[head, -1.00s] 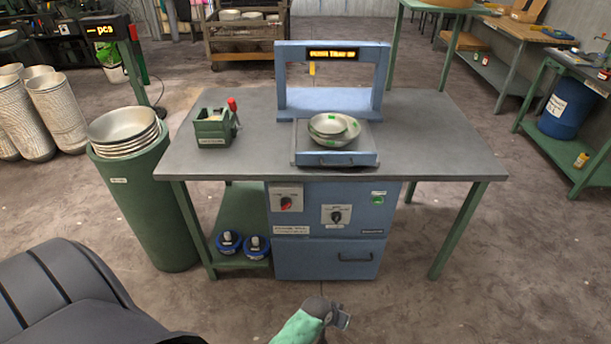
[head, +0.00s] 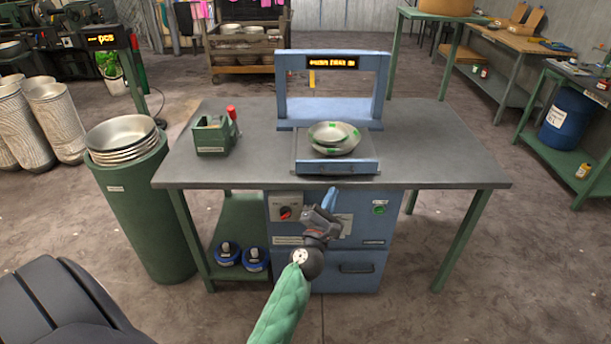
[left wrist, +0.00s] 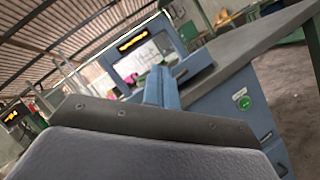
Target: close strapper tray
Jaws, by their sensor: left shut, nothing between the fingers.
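The strapper (head: 333,113) is a blue arch with an orange lit display, standing on a grey table. Its blue tray (head: 308,168) sticks out in front of the arch, toward the table's front edge, with a dark handle on its front. Metal bowls (head: 335,137) with green marks sit stacked on the tray. My left gripper (head: 331,197) is shut and empty, just before the table's front edge and below the tray front in the picture, apparently apart from it. Its fingers also show in the left wrist view (left wrist: 160,88), pointing toward the arch. My right gripper is not in view.
A green box (head: 212,136) with a red-topped item stands left on the table (head: 440,150). A blue cabinet (head: 360,250) is under the table. A green bin (head: 145,220) with stacked bowls stands at the left. The table's right side is clear.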

